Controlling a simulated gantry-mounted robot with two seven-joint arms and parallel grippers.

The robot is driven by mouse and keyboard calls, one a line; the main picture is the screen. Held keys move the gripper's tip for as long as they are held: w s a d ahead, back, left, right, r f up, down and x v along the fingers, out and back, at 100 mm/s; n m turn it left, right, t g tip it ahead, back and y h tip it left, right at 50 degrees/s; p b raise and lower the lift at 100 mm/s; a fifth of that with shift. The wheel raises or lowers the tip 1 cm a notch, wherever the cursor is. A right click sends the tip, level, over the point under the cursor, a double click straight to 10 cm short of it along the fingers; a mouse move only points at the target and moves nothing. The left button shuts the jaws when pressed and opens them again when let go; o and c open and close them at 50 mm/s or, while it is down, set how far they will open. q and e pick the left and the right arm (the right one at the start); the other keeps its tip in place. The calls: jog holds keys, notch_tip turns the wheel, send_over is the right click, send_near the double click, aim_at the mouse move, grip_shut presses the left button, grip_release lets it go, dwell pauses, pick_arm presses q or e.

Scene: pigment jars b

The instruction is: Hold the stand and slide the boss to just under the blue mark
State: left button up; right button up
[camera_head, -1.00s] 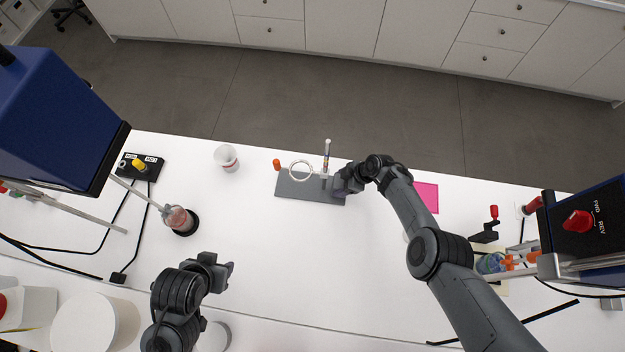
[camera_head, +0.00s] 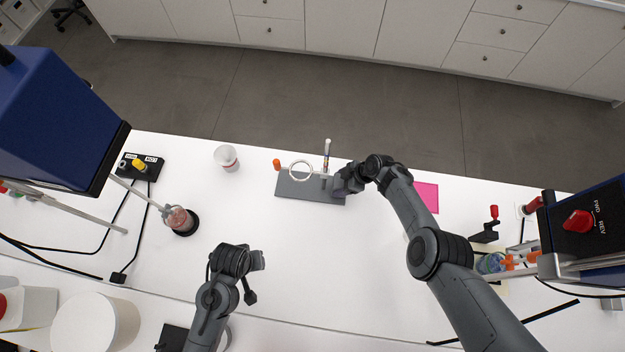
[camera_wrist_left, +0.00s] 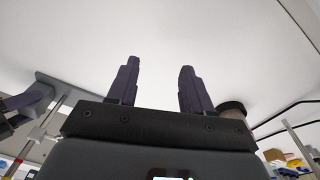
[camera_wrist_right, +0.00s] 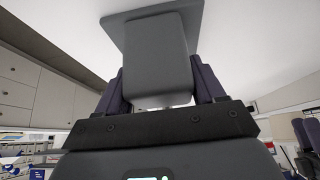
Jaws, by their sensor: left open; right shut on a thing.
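The stand has a grey base plate (camera_head: 300,194) lying on the white bench. Its thin rod (camera_head: 326,148) bears coloured bands near the top; the blue mark is too small to place surely. A white ring (camera_head: 300,170) and an orange knob (camera_head: 277,164) sit left of the rod, apparently on the boss, whose height I cannot judge. My right gripper (camera_head: 343,184) is at the plate's right end. In the right wrist view it is shut on the stand's grey block (camera_wrist_right: 157,70). My left gripper (camera_head: 258,278) is open and empty, nearer than the stand; its fingers show apart (camera_wrist_left: 158,85).
A clear cup (camera_head: 227,157) stands left of the stand. A flask (camera_head: 180,220) hangs below the blue-housed apparatus (camera_head: 60,120) at left. A pink sheet (camera_head: 426,196) lies at right, beyond my right forearm. The bench middle (camera_head: 330,260) is free.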

pick_arm(q)
jog(key=w+d+f, duration=0.2)
jog(key=w+d, duration=0.1)
jog(key=w, duration=0.4)
jog(key=t, duration=0.4)
send_near(276, 161)
jog(key=w, duration=0.1)
jog(key=shift+m+y, duration=0.4)
jog(key=x, duration=1.1)
jog(key=shift+s+d+f, duration=0.2)
jog(key=shift+d+f, duration=0.1)
jog(key=shift+f, duration=0.25)
